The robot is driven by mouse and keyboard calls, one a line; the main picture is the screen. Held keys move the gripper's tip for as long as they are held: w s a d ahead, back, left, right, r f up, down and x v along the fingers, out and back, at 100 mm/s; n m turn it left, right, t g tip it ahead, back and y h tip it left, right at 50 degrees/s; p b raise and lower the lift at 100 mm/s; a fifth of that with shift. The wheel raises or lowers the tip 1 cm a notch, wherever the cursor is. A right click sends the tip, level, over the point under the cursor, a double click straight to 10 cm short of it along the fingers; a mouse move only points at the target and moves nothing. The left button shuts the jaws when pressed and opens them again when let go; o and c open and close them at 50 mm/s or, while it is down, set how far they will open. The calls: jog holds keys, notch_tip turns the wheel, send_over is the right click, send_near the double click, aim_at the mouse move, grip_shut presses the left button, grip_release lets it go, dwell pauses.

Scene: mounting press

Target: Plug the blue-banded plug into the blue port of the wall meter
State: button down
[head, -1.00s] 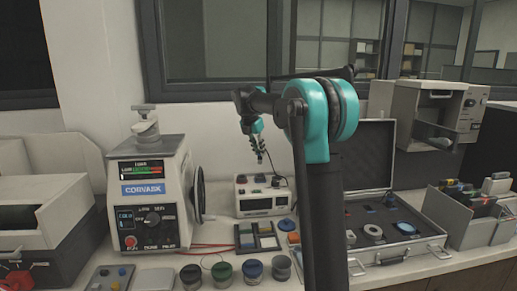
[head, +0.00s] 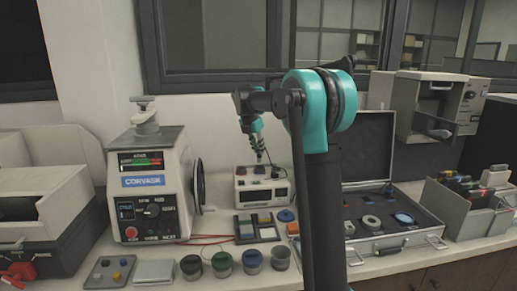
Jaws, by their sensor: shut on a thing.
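The wall meter (head: 262,199) is a small pale box with a dark display. It stands on the counter against the wall, and a row of small round ports sits along its top. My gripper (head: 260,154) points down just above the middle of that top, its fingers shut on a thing. I take this to be the blue-banded plug, but it is too small and too covered by the fingers to make out its band. A thin dark cable runs down from the fingertips to the meter's top. I cannot tell whether the plug touches the blue port.
The mounting press (head: 152,190) stands left of the meter. An open case (head: 405,235) stands to the right, partly behind my arm. Red wires (head: 212,240) lie beside the press.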

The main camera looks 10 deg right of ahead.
aim_at(258, 155)
jog(key=shift+f, duration=0.75)
jog(key=shift+f, duration=0.25)
jog(key=shift+f, duration=0.55)
dwell(0.4)
jog(key=shift+f, duration=0.35)
jog(key=shift+f, duration=0.5)
dwell(0.4)
jog(key=c, duration=1.3)
grip_release()
jog(key=shift+c, duration=0.2)
jog(key=shift+o, duration=0.6)
jog(key=o, duration=0.4)
jog(key=shift+o, duration=0.2)
